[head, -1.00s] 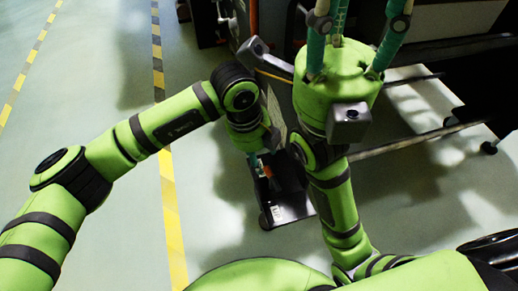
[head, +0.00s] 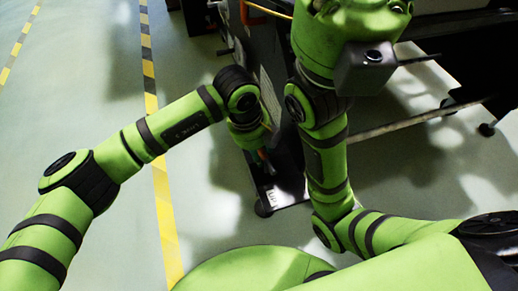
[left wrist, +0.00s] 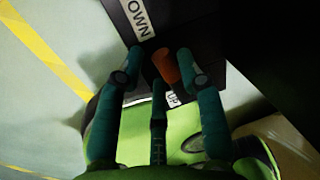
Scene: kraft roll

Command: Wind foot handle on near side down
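The foot handle, an orange knob (left wrist: 165,66), sits on the black foot of the machine (head: 284,197) in the left wrist view. White labels reading DOWN (left wrist: 138,17) and UP (left wrist: 173,99) are on the foot beside it. My left gripper (left wrist: 160,54) has its teal fingers apart, on either side of the knob, with the third finger below; I see no clear contact. In the head view the left gripper (head: 263,155) points down at the foot, and the knob is hard to make out there.
The dark machine side (head: 262,70) rises behind my left gripper. A metal rail (head: 410,122) and a caster (head: 487,129) lie to the right. The floor left of the foot is clear, with yellow-black tape (head: 150,90) running along it.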

